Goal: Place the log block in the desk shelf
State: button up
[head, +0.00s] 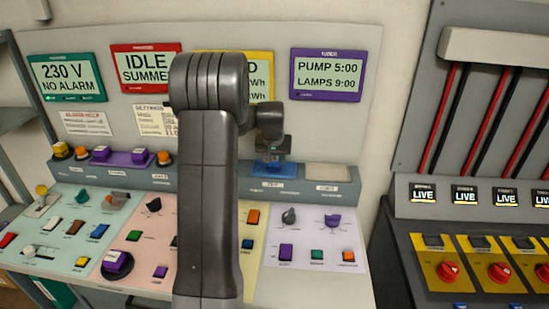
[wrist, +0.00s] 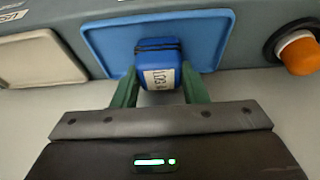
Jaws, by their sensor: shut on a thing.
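The log block (wrist: 158,66) is a small blue block with dark bands and a white label in the wrist view. My gripper (wrist: 158,90) is shut on it, with a green finger on each side. In the head view my gripper (head: 272,148) hangs over the blue pad (head: 288,172) on the grey desk shelf (head: 304,187). The wrist view shows the block in front of the blue pad (wrist: 103,42); I cannot tell whether it touches the pad. In the head view the block is hard to make out against the gripper and pad.
A beige pad (head: 327,172) lies on the shelf to the right of the blue pad. An orange knob (head: 164,158) stands to the left, beside a purple block (head: 121,158). Upright display panels (head: 327,76) rise behind. Several switches and knobs cover the sloped desk in front.

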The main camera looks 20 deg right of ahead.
jog(key=shift+f, duration=0.2)
jog(key=o, duration=1.1)
jog(key=shift+c, duration=0.2)
jog(key=shift+r, duration=0.1)
jog(key=shift+r, duration=0.4)
jog(key=b+v, duration=0.1)
jog(key=v, duration=1)
jog(key=shift+s+r+b, duration=0.2)
jog(key=shift+b, duration=0.2)
jog(key=shift+a, duration=0.1)
